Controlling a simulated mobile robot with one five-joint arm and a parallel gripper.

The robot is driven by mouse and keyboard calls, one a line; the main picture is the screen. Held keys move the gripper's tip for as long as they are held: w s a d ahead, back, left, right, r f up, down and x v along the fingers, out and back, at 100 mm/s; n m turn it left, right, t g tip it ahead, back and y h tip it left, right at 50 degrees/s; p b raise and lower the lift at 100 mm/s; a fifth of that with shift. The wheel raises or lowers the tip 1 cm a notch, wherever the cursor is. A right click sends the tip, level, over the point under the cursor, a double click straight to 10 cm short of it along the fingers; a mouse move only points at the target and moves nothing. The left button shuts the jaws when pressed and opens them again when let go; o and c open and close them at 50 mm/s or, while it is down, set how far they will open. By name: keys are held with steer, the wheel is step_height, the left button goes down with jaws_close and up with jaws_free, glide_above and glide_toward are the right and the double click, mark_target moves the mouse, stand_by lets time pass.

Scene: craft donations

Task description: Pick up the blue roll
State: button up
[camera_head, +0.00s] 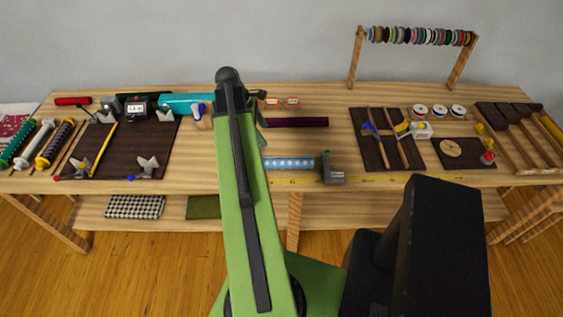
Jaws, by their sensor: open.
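A light blue roll with pale dots (290,163) lies across the front part of the table, just right of my green arm. Its left end is hidden behind the arm, and its right end meets a grey holder with a green knob (330,170). A turquoise roll (185,103) lies at the back left, beside a small dark display device. My gripper (261,108) is open and mostly hidden behind the upper end of my arm. The small part that shows is farther back than the dotted roll and apart from it in the picture.
A dark purple bar (297,122) lies behind the dotted roll. A dark board with tools (372,150) is to the right, with spools behind it. A dark mat (118,165) with clamps is at left. A yellow measuring strip (385,179) runs along the front edge.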

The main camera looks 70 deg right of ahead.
mark_target(279, 158)
steer(key=b+x, duration=1.1)
steer(key=x, duration=0.1)
steer(key=shift+w+f, duration=0.1)
steer(key=shift+f, duration=0.1)
steer(key=b+x, duration=0.5)
steer(key=shift+s+a+f, duration=0.15)
steer(key=shift+s+a, duration=0.05)
steer(key=shift+a, duration=0.1)
steer(key=shift+r, duration=0.2)
jaws_close()
